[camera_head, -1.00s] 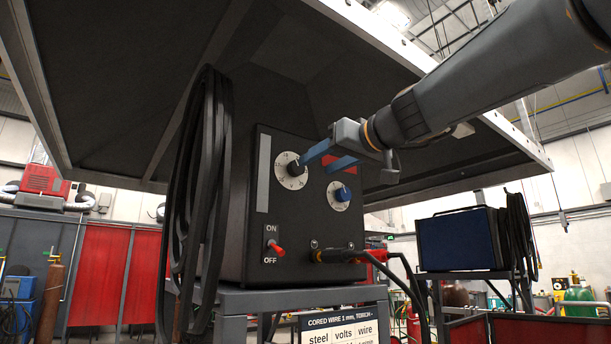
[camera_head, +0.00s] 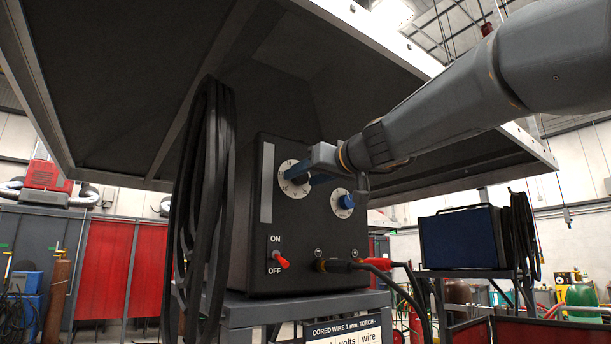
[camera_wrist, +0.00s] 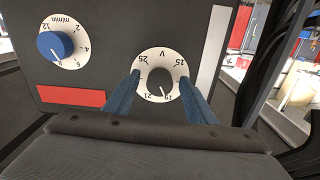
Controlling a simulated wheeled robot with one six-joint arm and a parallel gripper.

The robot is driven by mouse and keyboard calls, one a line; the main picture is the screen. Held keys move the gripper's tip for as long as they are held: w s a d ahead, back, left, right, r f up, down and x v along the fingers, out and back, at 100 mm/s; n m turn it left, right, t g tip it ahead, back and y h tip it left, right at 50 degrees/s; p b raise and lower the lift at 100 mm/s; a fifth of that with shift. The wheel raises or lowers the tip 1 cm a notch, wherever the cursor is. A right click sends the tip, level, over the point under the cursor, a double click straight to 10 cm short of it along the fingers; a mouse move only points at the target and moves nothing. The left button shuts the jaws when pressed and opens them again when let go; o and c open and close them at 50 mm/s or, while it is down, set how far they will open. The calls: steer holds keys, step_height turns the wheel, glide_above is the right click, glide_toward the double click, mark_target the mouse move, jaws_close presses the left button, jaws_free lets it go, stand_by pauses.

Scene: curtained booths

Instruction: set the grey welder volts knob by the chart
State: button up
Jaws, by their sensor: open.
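My gripper (camera_head: 304,174) is at the welder's front panel, in front of the white volts dial (camera_head: 290,186). In the wrist view its two blue fingers (camera_wrist: 160,78) are open, one on each side of the dark grey volts knob (camera_wrist: 160,84), with a gap visible to the knob. The knob's pale mark points down in that view, near the 19. The dial is marked V, with 15 and 25 at its upper edge there. The chart (camera_head: 345,331) below the welder is cut off by the frame's lower edge; only its heading and part of "volts wire" show.
A blue knob (camera_head: 346,201) on the m/min dial is beside the volts knob; it also shows in the wrist view (camera_wrist: 54,44). A red ON/OFF switch (camera_head: 281,260) and plugged cables (camera_head: 345,265) are lower. Black cable coils (camera_head: 203,190) hang left. A hood (camera_head: 300,60) is overhead.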

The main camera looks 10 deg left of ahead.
steer(key=c, duration=1)
steer(key=shift+c, duration=0.2)
steer(key=shift+m+b, duration=0.35)
steer(key=shift+m, duration=0.05)
steer(key=m+b, duration=0.2)
steer(key=m, duration=0.1)
steer(key=shift+a+m, duration=0.1)
steer(key=shift+m, duration=0.3)
steer(key=m, duration=0.6)
steer(key=shift+s+r+b, duration=0.1)
steer(key=shift+s+b, duration=0.05)
steer(key=shift+b, duration=0.15)
steer(key=o, duration=1)
steer(key=shift+o, duration=0.2)
